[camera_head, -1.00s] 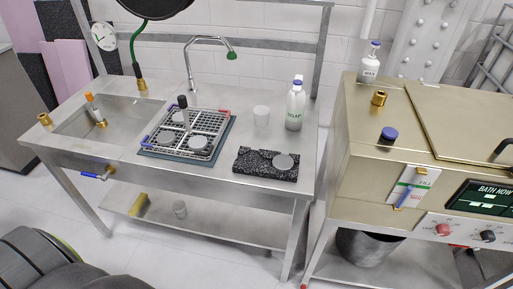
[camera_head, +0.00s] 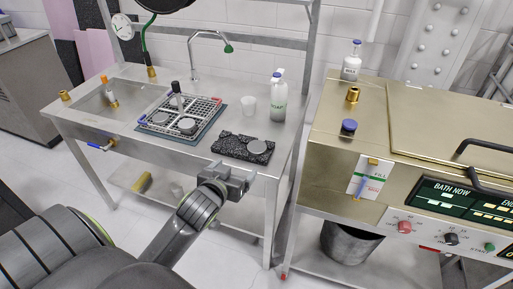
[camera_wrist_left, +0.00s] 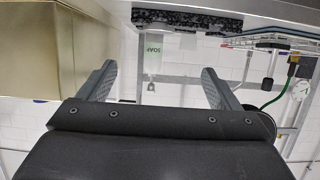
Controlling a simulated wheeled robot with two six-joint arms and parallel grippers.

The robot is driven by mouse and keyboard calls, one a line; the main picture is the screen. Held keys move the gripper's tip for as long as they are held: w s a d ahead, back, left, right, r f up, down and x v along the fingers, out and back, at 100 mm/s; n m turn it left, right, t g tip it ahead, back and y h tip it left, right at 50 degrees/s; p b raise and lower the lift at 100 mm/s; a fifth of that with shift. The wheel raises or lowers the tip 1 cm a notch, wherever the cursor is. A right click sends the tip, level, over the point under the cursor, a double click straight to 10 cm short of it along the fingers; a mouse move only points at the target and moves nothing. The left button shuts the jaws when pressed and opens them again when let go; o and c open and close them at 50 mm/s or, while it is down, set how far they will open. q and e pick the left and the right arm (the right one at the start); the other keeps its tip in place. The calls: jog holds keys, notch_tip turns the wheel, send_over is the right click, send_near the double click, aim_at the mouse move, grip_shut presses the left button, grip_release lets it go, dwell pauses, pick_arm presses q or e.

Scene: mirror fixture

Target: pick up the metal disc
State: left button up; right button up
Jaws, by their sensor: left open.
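A grey round metal disc (camera_head: 257,147) lies flat on a black speckled pad (camera_head: 228,146) near the front edge of the steel sink table (camera_head: 215,165). More grey discs (camera_head: 187,125) lie in a wire rack (camera_head: 207,106) to the left. My left gripper (camera_head: 240,179) is in front of the table's front edge, below and apart from the pad. In the left wrist view, its two fingers (camera_wrist_left: 157,78) are spread with nothing between them. My right gripper is not in view.
The sink (camera_head: 112,103) is at the left. A brass-coloured machine (camera_head: 340,130) with a blue-topped knob (camera_head: 348,127) stands close on the right.

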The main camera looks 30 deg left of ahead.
pick_arm(q)
send_near(257, 146)
jog(key=x, duration=0.4)
jog(key=shift+w+r+p, duration=0.1)
jog(key=shift+r+p, duration=0.05)
jog(key=shift+p, duration=0.25)
jog(key=shift+f+x, duration=0.2)
jog(key=shift+x, duration=1.85)
jog(key=shift+c, duration=0.2)
jog(key=c, duration=1.1)
notch_tip(257, 146, up, 10)
jog(key=s+d+r+m+h, duration=0.1)
jog(key=s+d+r, duration=0.2)
jog(key=d+r, duration=0.2)
jog(key=s+d+r+h, duration=0.1)
jog(key=s+d+r, duration=0.3)
jog(key=d+r, duration=0.2)
jog(key=s+d+r+m+h, duration=0.1)
jog(key=s+d+r, duration=0.2)
jog(key=d+r, duration=0.2)
jog(key=shift+s+d+r+m, duration=0.1)
jog(key=shift+d+m, duration=0.05)
jog(key=shift+d, duration=0.4)
jog(key=shift+s+d+r+m, duration=0.1)
jog(key=shift+d+m, duration=0.05)
jog(key=shift+d, duration=0.4)
